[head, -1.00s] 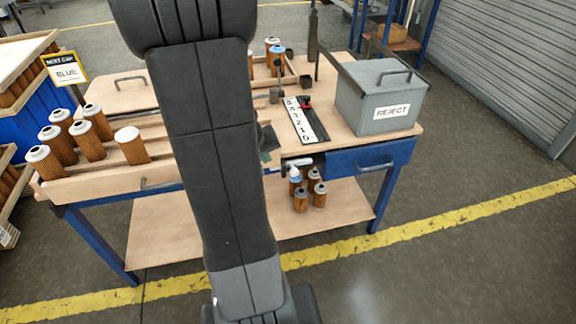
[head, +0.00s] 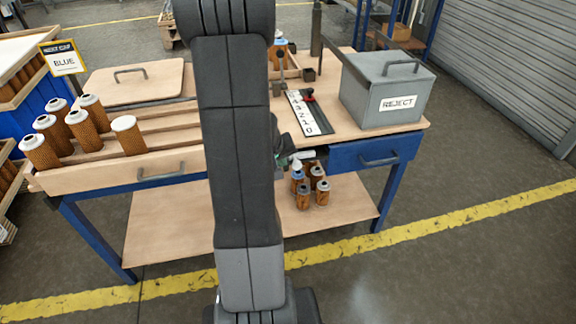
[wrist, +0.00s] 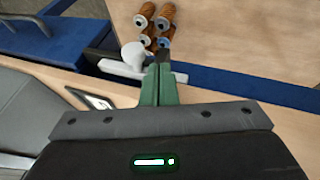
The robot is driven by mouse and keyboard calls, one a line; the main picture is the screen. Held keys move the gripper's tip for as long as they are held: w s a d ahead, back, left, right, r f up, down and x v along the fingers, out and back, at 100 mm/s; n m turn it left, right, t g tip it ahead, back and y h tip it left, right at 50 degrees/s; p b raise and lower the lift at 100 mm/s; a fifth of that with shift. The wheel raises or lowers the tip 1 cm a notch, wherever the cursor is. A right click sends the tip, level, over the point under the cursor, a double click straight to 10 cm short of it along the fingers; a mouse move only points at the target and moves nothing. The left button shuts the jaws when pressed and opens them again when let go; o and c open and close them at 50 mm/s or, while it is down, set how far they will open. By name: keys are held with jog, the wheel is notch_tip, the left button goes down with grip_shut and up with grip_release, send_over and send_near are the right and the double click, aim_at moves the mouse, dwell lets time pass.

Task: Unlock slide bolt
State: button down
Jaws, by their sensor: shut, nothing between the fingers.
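The slide bolt shows in the wrist view as a pale knob (wrist: 132,54) on a white bar (wrist: 128,70) at the bench's front edge. In the head view its white end (head: 303,155) shows just right of my arm; the rest is hidden. My gripper's green fingers (wrist: 163,55) are together and empty, their tips close to the right of the knob. I cannot tell whether they touch it. In the head view my gripper is mostly hidden behind my arm.
Orange filter cartridges (head: 303,199) stand on the lower shelf below the bolt. A blue drawer (head: 375,154) lies to its right. The grey reject box (head: 385,90) and a numbered strip (head: 309,113) are on the bench top. A cartridge rack (head: 120,174) is at left.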

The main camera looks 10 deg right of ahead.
aim_at(304, 158)
jog(key=shift+w+d+f, duration=0.1)
jog(key=shift+d+f, duration=0.15)
jog(key=shift+d, duration=0.3)
jog(key=shift+w+d+f, duration=0.1)
jog(key=shift+d+f, duration=0.1)
jog(key=shift+d, duration=0.3)
jog(key=d, duration=0.4)
jog(key=shift+d, duration=0.4)
